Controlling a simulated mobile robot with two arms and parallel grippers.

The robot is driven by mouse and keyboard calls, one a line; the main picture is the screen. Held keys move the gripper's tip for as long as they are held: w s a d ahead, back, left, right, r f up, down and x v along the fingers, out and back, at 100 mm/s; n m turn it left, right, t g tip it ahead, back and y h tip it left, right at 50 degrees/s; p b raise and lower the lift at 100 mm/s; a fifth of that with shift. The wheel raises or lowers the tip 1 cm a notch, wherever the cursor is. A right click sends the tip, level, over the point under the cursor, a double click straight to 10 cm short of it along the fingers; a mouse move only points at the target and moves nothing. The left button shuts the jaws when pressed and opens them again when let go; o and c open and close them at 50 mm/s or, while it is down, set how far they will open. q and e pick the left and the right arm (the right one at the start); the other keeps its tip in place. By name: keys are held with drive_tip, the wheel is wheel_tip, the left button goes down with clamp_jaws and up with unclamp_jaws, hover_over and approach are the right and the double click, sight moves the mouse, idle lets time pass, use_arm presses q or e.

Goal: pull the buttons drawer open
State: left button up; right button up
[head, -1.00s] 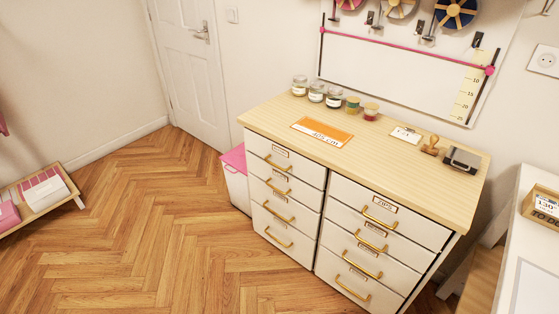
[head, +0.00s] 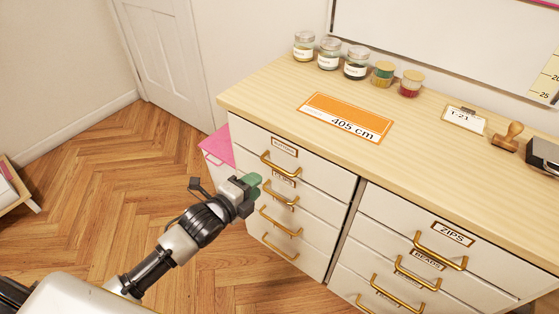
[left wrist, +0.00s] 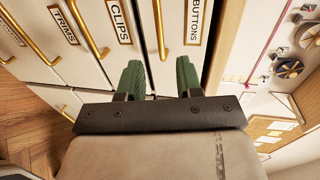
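The buttons drawer (head: 312,166) is the top drawer of the left column in the white cabinet, and it is shut. Its gold bar handle (head: 281,166) sits below its label. In the left wrist view the BUTTONS label (left wrist: 195,22) is readable, with the handle (left wrist: 158,30) left of it. My left gripper (head: 250,185) is in front of the left column, a little left of and below that handle in the picture. Its green fingers (left wrist: 160,75) are apart with nothing between them, and the handle lies ahead of the gap. My right gripper is not in view.
The CLIPS drawer (left wrist: 119,20) and TRIMS drawer (left wrist: 64,25) are below in the same column. The ZIPS drawer (head: 452,233) heads the right column. Jars (head: 329,54) and an orange card (head: 345,117) are on the wooden top.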

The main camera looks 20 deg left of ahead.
sight(277, 167)
use_arm(q)
drive_tip(key=x, duration=0.4)
drive_tip(key=shift+d, duration=0.15)
drive_tip(key=b+x, duration=0.1)
drive_tip(key=x, duration=0.5)
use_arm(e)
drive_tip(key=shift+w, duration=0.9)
use_arm(q)
clamp_jaws()
